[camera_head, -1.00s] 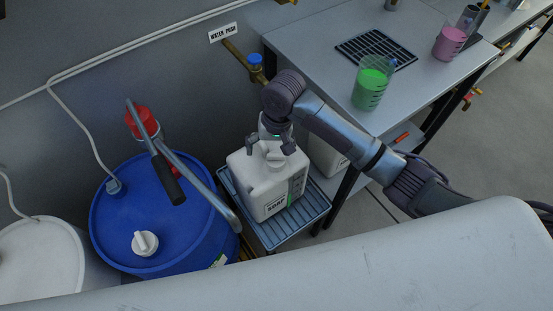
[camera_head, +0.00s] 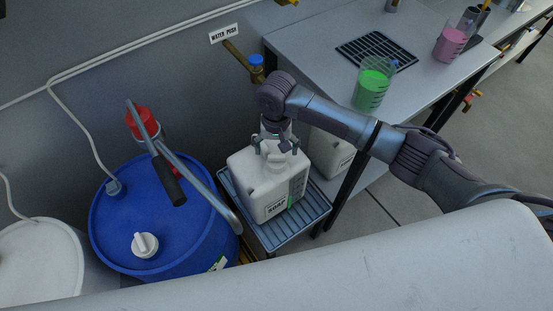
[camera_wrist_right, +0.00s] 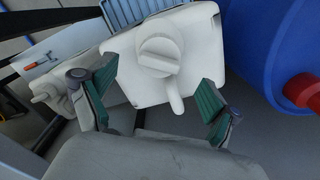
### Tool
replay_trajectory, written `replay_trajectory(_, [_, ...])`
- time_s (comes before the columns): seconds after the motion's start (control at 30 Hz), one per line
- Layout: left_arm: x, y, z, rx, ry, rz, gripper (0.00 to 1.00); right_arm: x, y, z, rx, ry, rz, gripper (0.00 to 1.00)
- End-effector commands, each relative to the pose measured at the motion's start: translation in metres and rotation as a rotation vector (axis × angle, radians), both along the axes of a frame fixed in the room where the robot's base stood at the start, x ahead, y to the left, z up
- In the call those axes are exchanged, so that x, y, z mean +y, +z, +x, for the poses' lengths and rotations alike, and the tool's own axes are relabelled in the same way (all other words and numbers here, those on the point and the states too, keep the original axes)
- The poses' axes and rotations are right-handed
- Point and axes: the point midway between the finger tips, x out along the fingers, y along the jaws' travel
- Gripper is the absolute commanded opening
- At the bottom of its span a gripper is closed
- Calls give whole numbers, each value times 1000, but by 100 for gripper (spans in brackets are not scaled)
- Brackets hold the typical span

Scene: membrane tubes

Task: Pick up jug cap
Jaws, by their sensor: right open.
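The white jug (camera_head: 268,186), labelled SOAP, stands upright on a blue ribbed tray (camera_head: 286,226). Its white jug cap (camera_head: 276,160) is on its top. In the right wrist view the round cap (camera_wrist_right: 159,53) with a raised grip bar is on the jug's top face, with the handle below it. My right gripper (camera_head: 276,147) is open at the jug's top, its fingers spread around the cap's area. In the wrist view its green-padded fingers (camera_wrist_right: 157,97) stand on either side of the jug's handle, with nothing between them gripped. My left gripper is not in view.
A blue drum (camera_head: 165,225) with a white cap and a red-topped pump stands left of the jug. A second white jug (camera_head: 330,155) is at the right, under the table (camera_head: 315,50). Beakers with green (camera_head: 369,92) and pink liquid stand on the table.

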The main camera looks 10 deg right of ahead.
Motion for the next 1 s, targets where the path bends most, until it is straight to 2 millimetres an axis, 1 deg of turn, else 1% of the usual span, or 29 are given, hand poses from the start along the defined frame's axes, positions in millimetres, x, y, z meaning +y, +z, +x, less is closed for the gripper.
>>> replay_trajectory(0.2, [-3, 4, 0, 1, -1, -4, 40, -1, -33, -2, 3, 0, -2, 89])
replay_trajectory(0.3, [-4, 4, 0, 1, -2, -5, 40, -1, -43, -1, 0, 0, -2, 89])
replay_trajectory(0.4, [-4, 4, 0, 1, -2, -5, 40, -1, -46, -1, -1, 0, 0, 89])
replay_trajectory(0.57, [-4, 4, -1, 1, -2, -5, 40, -1, -46, -1, -1, 0, 0, 89])
replay_trajectory(0.67, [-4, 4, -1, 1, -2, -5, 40, -1, -46, -1, -1, 0, 0, 74])
replay_trajectory(0.8, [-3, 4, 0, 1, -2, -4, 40, -1, -46, -1, -1, 0, 0, 51])
replay_trajectory(0.87, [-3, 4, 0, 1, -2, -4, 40, -1, -46, -1, -1, 0, 0, 41])
replay_trajectory(1.0, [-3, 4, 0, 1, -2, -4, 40, -1, -46, -1, -1, 0, 0, 41])
